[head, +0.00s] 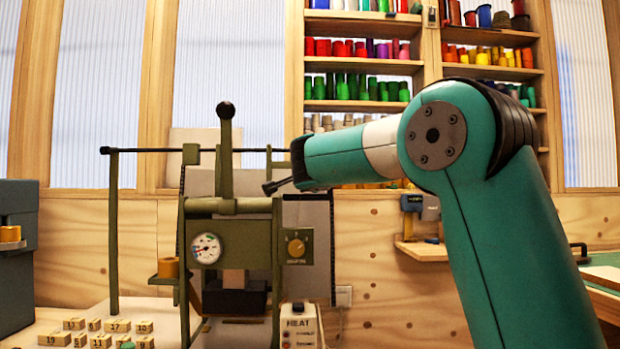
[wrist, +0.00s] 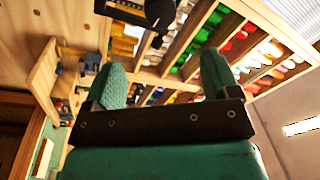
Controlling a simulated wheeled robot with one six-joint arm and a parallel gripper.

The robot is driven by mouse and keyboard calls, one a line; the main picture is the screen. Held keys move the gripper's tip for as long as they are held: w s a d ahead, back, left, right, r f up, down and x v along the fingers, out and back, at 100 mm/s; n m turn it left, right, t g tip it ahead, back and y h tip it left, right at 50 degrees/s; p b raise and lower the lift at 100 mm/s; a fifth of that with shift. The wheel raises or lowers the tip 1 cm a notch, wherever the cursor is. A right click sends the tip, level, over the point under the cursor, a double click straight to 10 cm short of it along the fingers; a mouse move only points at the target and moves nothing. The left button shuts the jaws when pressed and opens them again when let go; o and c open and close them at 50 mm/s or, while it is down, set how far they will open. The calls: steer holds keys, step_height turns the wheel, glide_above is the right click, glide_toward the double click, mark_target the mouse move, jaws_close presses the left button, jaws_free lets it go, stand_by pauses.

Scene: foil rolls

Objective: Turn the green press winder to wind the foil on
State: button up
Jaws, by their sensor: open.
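The olive-green press (head: 228,206) stands left of centre in the head view, with a round gauge, an orange dial and an upright lever topped by a black ball. A long dark bar (head: 150,150) runs across the press top. In the wrist view my gripper (wrist: 163,82) is open, its two teal fingers apart with nothing between them.
A dark part (wrist: 148,12) hangs at the top of the wrist view. Numbered wooden blocks (head: 118,325) lie on the bench left of the press. A white HEAT box (head: 299,325) stands at its foot.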

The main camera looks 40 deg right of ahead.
steer(key=shift+v, duration=1.1)
